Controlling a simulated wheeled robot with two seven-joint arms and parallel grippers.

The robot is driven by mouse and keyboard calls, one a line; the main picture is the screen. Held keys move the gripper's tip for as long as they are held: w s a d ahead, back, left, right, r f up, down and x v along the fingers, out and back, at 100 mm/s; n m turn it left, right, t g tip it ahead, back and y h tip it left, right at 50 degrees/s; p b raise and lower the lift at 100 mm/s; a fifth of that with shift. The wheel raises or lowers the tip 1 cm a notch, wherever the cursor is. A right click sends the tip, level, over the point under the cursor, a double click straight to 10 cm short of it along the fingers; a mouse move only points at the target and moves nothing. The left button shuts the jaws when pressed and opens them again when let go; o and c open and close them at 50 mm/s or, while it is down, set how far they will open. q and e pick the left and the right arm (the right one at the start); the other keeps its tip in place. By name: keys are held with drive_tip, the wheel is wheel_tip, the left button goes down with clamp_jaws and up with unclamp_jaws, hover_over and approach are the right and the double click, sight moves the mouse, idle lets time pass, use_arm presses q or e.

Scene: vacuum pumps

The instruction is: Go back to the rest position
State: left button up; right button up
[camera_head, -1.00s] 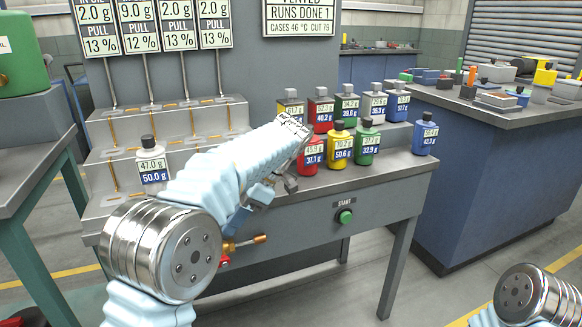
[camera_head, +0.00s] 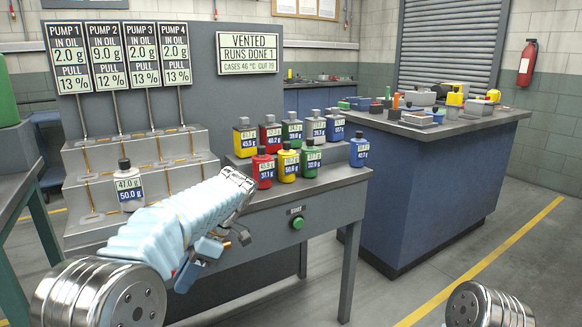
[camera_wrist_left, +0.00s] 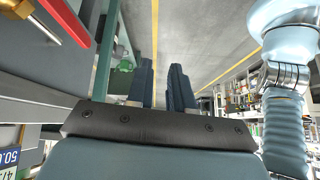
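My left arm comes in from the lower left of the head view, in front of the grey pump bench (camera_head: 335,205). My left gripper (camera_head: 215,250) is at its end, seen small and partly hidden by the arm. In the left wrist view the left gripper (camera_wrist_left: 162,70) shows two dark fingers with a gap and nothing between them. Of my right arm only a metal joint shows at the bottom right; its gripper is out of view. A white-labelled bottle (camera_head: 129,190) stands upright on the stepped pump stand (camera_head: 90,160).
Several coloured bottles stand on and before a rack on the bench, with a blue bottle (camera_head: 358,150) at their right. The green start button (camera_head: 297,223) is on the bench front. A blue counter (camera_head: 430,180) with parts stands at right. Floor beyond it is clear.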

use_arm(q)
drive_tip(key=d+f+m+h, duration=0.15)
drive_tip(key=f+m, duration=0.25)
drive_tip(key=f, duration=0.5)
drive_tip(key=s+d+f+m+t+h, duration=0.1)
drive_tip(key=f+m+h, duration=0.15)
drive_tip(key=f, duration=0.65)
drive_tip(key=d+f+m+h, duration=0.1)
drive_tip(key=f+m, duration=0.4)
drive_tip(key=f, duration=0.4)
drive_tip(key=s+d+f+m+t+h, duration=0.1)
drive_tip(key=s+d+f+m+h, duration=0.1)
drive_tip(key=s+f+m, duration=0.3)
drive_tip(key=s+d+f+m+t+h, duration=0.2)
drive_tip(key=s+d+f+m+h, duration=0.1)
drive_tip(key=s+f, duration=0.8)
drive_tip(key=s+d+m, duration=0.1)
drive_tip(key=s+d, duration=0.1)
drive_tip(key=s, duration=0.1)
drive_tip(key=shift+s+d+f+m, duration=0.15)
drive_tip(key=shift+s+f+m, duration=0.1)
drive_tip(key=shift+m, duration=0.1)
